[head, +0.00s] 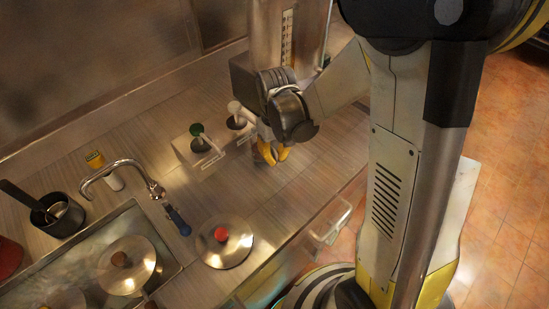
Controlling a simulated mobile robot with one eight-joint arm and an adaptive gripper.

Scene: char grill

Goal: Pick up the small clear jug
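My gripper (273,154) hangs low over the counter, its two yellow fingers pointing down. A small gap shows between the fingertips, with nothing visible in it. I cannot pick out the small clear jug for certain. Just left of my gripper stand two pale square holders, one with a green-topped item (197,131) and one with a white-topped item (235,107). A pale, see-through shape (330,221) shows at the counter's front edge, right of and nearer than my gripper; I cannot tell what it is.
A sink (165,262) with a curved faucet (125,165) lies at the left. A lid with a red knob (221,235) lies on the counter. A dark pot (62,222) and a yellow-topped bottle (97,160) stand behind the sink. Bare counter (265,195) lies in front of my gripper.

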